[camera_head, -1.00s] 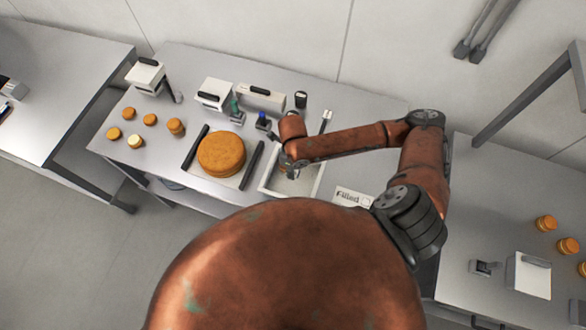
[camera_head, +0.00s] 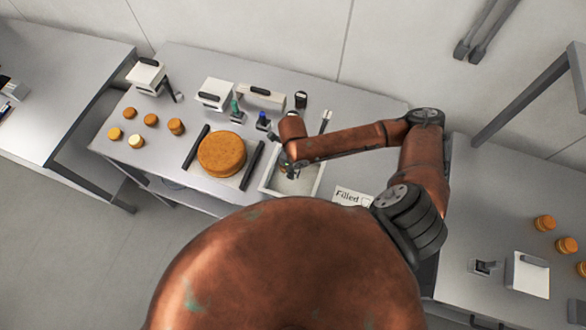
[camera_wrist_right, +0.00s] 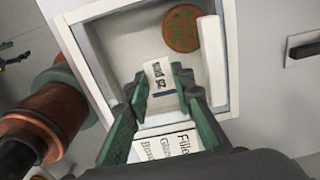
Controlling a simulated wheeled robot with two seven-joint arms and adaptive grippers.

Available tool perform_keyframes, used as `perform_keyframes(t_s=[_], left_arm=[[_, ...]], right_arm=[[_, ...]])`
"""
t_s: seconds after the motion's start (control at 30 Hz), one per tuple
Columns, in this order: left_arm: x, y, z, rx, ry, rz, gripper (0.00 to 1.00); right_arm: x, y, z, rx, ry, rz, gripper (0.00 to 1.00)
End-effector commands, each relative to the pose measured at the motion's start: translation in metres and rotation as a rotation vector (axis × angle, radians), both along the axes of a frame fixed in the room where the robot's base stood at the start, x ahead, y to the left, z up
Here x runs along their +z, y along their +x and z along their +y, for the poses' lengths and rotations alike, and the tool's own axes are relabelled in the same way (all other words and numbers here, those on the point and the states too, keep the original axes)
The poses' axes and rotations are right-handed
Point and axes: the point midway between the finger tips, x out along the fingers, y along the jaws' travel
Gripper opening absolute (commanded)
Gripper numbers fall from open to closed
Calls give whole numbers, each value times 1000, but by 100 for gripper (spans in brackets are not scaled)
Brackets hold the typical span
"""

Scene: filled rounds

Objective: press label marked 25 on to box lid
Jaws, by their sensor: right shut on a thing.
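My right gripper (camera_wrist_right: 160,92) is shut on a small white label (camera_wrist_right: 157,71) with dark print and a dark stripe. The print is tilted and looks like 25, but is hard to read. Gripper and label are over an open white box (camera_wrist_right: 109,92), also seen in the head view (camera_head: 267,184). I cannot tell whether the label touches it. A patterned brown round (camera_wrist_right: 182,28) lies inside, beside a white bar-like piece (camera_wrist_right: 213,65). No separate lid can be made out. In the head view the right gripper (camera_head: 289,172) is small and partly hidden by its arm. My left gripper is out of view.
A card (camera_head: 350,197) reading "Filled" lies right of the box. Small rounds, stamps and white handled boxes fill the table's left and back. Another table (camera_head: 500,230) stands right.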

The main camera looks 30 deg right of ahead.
Motion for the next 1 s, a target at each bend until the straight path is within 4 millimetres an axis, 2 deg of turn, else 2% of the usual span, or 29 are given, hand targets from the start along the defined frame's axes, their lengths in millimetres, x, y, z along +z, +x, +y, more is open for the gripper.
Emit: perform_keyframes(t_s=[0.5,0.53,0.8,1.0], left_arm=[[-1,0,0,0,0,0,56],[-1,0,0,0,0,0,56],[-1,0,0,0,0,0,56],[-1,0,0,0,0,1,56]], right_arm=[[-6,0,0,0,1,-1,14],[-6,0,0,0,1,-1,24],[-6,0,0,0,1,1,43],[-6,0,0,0,1,1,43]])
